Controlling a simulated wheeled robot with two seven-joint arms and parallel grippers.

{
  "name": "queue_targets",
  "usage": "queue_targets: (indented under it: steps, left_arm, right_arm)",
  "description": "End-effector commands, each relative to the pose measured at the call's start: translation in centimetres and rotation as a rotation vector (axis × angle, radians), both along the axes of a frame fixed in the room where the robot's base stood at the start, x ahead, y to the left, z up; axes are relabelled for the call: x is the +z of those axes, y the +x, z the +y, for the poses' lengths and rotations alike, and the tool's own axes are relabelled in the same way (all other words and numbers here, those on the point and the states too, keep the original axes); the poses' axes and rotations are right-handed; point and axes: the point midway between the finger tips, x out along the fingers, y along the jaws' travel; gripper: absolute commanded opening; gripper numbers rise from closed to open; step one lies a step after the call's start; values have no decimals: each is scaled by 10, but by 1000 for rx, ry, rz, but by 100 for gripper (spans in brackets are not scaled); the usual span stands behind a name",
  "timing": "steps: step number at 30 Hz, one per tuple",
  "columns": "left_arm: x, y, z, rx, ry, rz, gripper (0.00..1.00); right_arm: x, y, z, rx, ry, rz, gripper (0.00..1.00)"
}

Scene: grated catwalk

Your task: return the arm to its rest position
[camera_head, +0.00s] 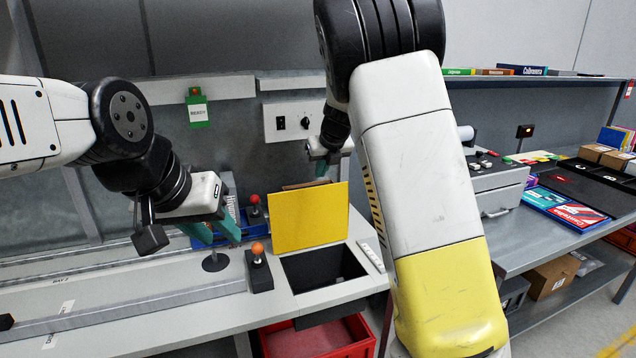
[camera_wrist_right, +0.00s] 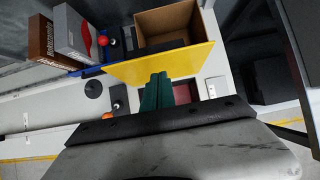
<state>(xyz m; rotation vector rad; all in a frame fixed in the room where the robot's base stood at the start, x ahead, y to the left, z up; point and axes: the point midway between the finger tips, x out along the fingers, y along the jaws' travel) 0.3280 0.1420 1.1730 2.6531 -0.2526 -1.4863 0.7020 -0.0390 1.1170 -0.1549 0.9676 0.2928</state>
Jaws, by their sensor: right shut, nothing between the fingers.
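My right arm (camera_head: 420,190) crosses the middle of the head view, large and close. Its gripper (camera_head: 321,168) is partly hidden there, above the yellow panel. In the right wrist view the two green fingers (camera_wrist_right: 157,92) are together with nothing between them, overlapping the yellow panel (camera_wrist_right: 165,66) in the picture. My left gripper (camera_head: 216,232) has its green fingers apart and empty. It hangs above the bench near a round black disc (camera_head: 215,262).
The yellow panel (camera_head: 308,220) stands in front of an open cardboard box (camera_wrist_right: 168,22), beside a dark opening in the bench. Two ball-topped levers (camera_head: 258,262) stand close by. A red crate (camera_head: 318,340) is below. A grey side table (camera_head: 560,240) with boxes stands right.

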Motion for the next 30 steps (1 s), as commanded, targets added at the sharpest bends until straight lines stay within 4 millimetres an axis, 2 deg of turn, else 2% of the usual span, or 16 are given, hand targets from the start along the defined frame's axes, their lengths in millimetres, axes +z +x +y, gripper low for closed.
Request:
queue_targets:
  steps: [5, 8, 11, 17, 24, 27, 30]
  left_arm:
    - [0, 0, 0, 0, 0, 0, 35]
    - [0, 0, 0, 0, 0, 0, 35]
    - [0, 0, 0, 0, 0, 0, 35]
    - [0, 0, 0, 0, 0, 0, 35]
    - [0, 0, 0, 0, 0, 0, 35]
    - [0, 0, 0, 0, 0, 0, 35]
    - [0, 0, 0, 0, 0, 0, 35]
  right_arm:
    - [10, -8, -6, 40, -10, 2, 0]
    - [14, -28, -21, 167, -45, -1, 0]
    - [22, -63, -37, 394, -109, -33, 0]
    - [48, -150, -60, 951, -330, -205, 0]
    - [71, -261, -79, 1609, -780, -466, 0]
    - [71, -303, -87, 1864, -1015, -533, 0]
    - [67, -335, -93, 2085, -1225, -553, 0]
